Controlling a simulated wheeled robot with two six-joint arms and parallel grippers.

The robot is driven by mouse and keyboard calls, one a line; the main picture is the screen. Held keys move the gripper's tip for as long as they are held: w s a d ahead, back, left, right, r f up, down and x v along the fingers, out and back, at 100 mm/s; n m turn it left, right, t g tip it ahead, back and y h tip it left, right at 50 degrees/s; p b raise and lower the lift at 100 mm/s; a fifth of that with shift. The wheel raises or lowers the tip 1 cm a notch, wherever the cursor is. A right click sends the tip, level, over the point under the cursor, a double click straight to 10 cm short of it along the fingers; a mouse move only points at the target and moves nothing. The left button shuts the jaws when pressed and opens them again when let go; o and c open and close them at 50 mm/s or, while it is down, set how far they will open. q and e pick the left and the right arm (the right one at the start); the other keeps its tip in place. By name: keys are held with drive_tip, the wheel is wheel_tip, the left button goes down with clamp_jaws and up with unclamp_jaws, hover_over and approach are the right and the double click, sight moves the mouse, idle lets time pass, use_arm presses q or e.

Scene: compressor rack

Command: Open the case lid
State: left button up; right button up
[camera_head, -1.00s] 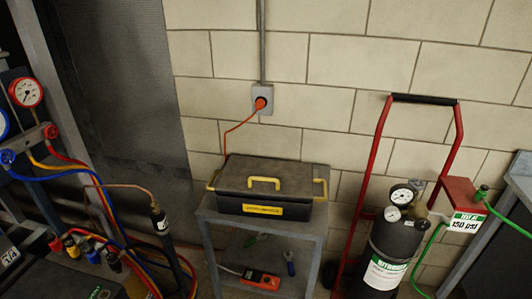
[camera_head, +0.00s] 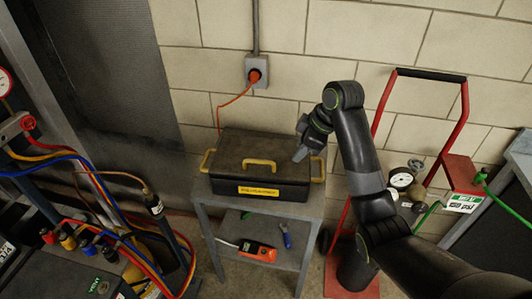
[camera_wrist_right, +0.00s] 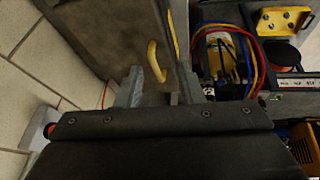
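The dark case (camera_head: 262,189) stands on a small grey stand, with its lid (camera_head: 230,150) down. The lid has a yellow handle on top, and yellow handles are at the case's ends. A yellow label is on the front. My right gripper (camera_head: 301,152) is over the right end of the lid; I cannot tell whether it touches. In the right wrist view, the gripper's fingers (camera_wrist_right: 161,82) stand apart with nothing held between them, and the lid (camera_wrist_right: 110,30) with its handle lies beyond. My left gripper is not in view.
The grey stand (camera_head: 213,213) has a lower shelf with an orange meter (camera_head: 258,251) and a blue-handled tool. A red hand truck (camera_head: 465,120) with a gauged cylinder is at right, partly behind my arm. Colored hoses crowd the left. An orange cord runs from the wall outlet (camera_head: 256,72) behind the case.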

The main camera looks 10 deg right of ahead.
wheel_tip(320, 180, up, 7)
drive_tip(key=w+a+n, duration=0.2)
drive_tip(key=a, duration=0.1)
drive_tip(key=b, duration=1)
approach(264, 161)
drive_tip(key=x, duration=0.6)
drive_tip(key=shift+a+f, duration=0.1)
drive_tip(key=shift+f, duration=0.05)
drive_tip(key=shift+x, duration=0.8)
drive_tip(key=shift+w, duration=0.1)
clamp_jaws()
